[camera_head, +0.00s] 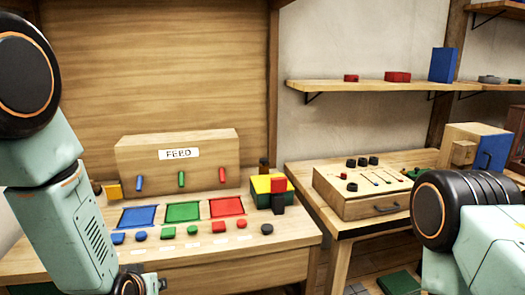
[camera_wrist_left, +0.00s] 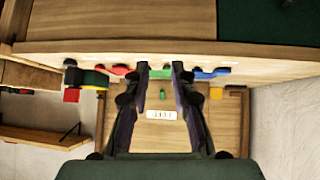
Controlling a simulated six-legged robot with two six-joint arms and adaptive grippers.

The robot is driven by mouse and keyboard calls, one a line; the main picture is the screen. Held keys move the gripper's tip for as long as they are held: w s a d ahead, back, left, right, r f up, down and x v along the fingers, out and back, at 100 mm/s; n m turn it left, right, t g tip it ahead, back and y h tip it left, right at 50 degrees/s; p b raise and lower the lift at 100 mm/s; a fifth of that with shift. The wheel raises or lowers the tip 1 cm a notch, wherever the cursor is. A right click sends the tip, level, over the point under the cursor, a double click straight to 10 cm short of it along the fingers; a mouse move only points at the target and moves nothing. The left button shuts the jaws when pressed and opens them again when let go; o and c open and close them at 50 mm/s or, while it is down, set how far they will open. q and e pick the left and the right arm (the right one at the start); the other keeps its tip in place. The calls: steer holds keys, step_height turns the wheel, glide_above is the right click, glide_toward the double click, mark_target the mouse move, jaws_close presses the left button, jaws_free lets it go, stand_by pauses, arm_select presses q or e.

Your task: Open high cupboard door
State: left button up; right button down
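No high cupboard door can be made out for certain in either view. A tall wooden panel (camera_head: 160,70) stands behind the bench in the head view, with no handle visible on it.
A bench (camera_head: 215,265) holds a FEED box (camera_head: 180,150), coloured trays and several small pieces. To the right, a side table (camera_head: 340,225) carries a drawer box (camera_head: 362,208) and a blue-sided box (camera_head: 475,133). A wall shelf (camera_head: 385,86) holds blocks.

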arm_select(q)
steer(key=s+d+f+m+g+b, duration=0.1)
steer(key=s+f+g, duration=0.3)
steer(key=s+f, duration=0.9)
steer(key=shift+m+h+b, duration=0.3)
steer(key=shift+h+b, duration=0.1)
steer(key=shift+b, duration=0.45)
steer(key=shift+o, duration=0.3)
steer(key=s+f+g+b, duration=0.2)
steer(key=s+f, duration=0.4)
steer(key=s, duration=0.4)
steer(key=s+f+g+b, duration=0.3)
steer(key=s+f, duration=0.4)
steer(key=s, duration=0.3)
steer(key=shift+s+d, duration=0.2)
steer(key=shift+d, duration=0.1)
steer(key=shift+o, duration=0.7)
steer(key=shift+s+f, duration=0.15)
steer(key=shift+s, duration=0.1)
steer(key=shift+o, duration=0.4)
